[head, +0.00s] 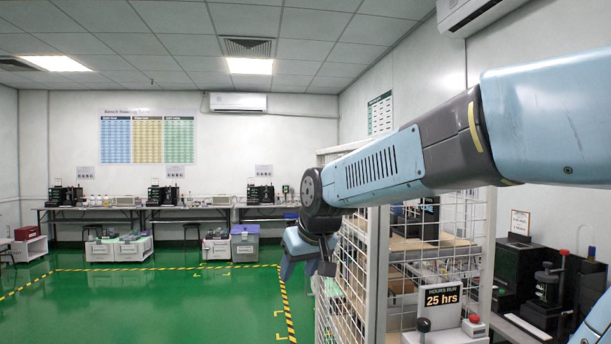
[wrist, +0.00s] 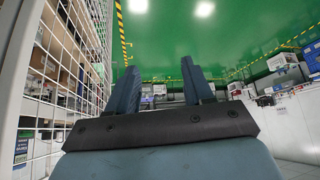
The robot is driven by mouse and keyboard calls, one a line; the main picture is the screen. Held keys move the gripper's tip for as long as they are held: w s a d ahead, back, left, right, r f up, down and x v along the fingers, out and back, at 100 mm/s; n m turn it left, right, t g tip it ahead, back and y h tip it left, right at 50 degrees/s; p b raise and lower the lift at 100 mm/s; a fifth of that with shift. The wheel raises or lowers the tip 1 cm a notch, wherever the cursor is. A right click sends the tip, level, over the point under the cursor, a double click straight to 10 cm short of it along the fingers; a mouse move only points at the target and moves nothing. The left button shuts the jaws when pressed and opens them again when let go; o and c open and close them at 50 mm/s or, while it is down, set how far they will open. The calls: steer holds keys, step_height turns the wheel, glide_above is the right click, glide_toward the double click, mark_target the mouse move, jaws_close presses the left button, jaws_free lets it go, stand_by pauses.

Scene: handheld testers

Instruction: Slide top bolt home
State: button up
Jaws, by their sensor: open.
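I cannot make out the top bolt in either view. A wire-mesh cage with a pale frame (head: 377,280) stands at the centre right of the head view, partly hidden behind my arm. Its mesh also shows along the left of the wrist view (wrist: 62,62). My gripper (head: 306,266) hangs at the cage's left side, in front of the mesh edge. In the wrist view my gripper (wrist: 160,68) has its two fingers well apart, with nothing between them. The mesh is to the left of the fingers, apart from them.
A counter display (head: 443,298) reading 25 hrs stands before the cage, with a black-knobbed lever (head: 423,326) beside it. Black bench equipment (head: 545,300) is at the right. Benches with testers (head: 190,207) line the back wall. Green floor (head: 150,305) at the left is clear.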

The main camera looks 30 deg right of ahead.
steer(key=w+d+r+t+h, duration=0.1)
steer(key=w+d+r+h, duration=0.15)
steer(key=w+d, duration=1.35)
steer(key=n+t+h, duration=0.5)
steer(key=n+h, duration=0.5)
glide_toward(307, 174)
steer(key=shift+y, duration=0.25)
steer(key=shift+r+x, duration=0.15)
steer(key=shift+x, duration=2.7)
steer(key=shift+r+x, duration=0.15)
steer(key=shift+x, duration=2.65)
steer(key=shift+c, duration=0.5)
jaws_close()
steer(key=shift+d+f, duration=0.1)
